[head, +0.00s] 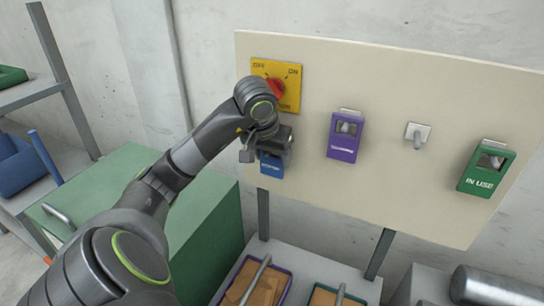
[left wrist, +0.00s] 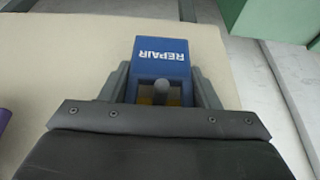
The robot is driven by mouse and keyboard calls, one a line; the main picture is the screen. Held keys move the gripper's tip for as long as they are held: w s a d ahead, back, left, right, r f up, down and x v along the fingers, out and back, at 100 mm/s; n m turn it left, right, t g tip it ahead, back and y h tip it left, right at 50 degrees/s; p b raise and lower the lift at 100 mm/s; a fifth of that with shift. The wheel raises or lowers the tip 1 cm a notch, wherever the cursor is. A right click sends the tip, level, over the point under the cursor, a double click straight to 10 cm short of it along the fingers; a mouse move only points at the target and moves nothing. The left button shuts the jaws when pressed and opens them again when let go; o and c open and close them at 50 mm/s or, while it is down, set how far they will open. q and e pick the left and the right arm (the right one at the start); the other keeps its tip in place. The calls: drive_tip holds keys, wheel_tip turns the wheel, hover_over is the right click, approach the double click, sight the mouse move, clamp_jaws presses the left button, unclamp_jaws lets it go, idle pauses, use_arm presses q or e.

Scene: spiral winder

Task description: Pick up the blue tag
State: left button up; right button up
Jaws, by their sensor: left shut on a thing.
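The blue tag (head: 271,165) hangs at the left part of the cream board (head: 390,75), below the yellow switch plate. In the left wrist view the blue tag (left wrist: 161,58) shows the word REPAIR, upside down, with a grey peg at its opening. My left gripper (head: 262,150) is at the tag, with its fingers (left wrist: 160,88) on both sides of it, shut on it. The tag's upper part is hidden by the gripper in the head view. I cannot tell whether the tag is still on its hook. My right gripper is not in view.
On the board are a yellow switch plate (head: 289,72) with a red knob, a purple tag (head: 344,148), an empty hook (head: 417,137) and a green IN USE tag (head: 487,180). A green cabinet (head: 205,225) stands at lower left; bins (head: 285,284) sit below the board.

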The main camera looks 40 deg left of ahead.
use_arm(q)
drive_tip(key=shift+r+p, duration=0.3)
drive_tip(key=shift+r, duration=0.25)
drive_tip(key=s+d+b, duration=0.2)
drive_tip(key=s+b, duration=0.6)
drive_tip(key=s+d+b, duration=0.3)
drive_tip(key=s+b, duration=0.5)
drive_tip(key=s, duration=0.1)
drive_tip(key=shift+d, duration=0.2)
drive_tip(key=shift+s, duration=0.1)
idle(0.4)
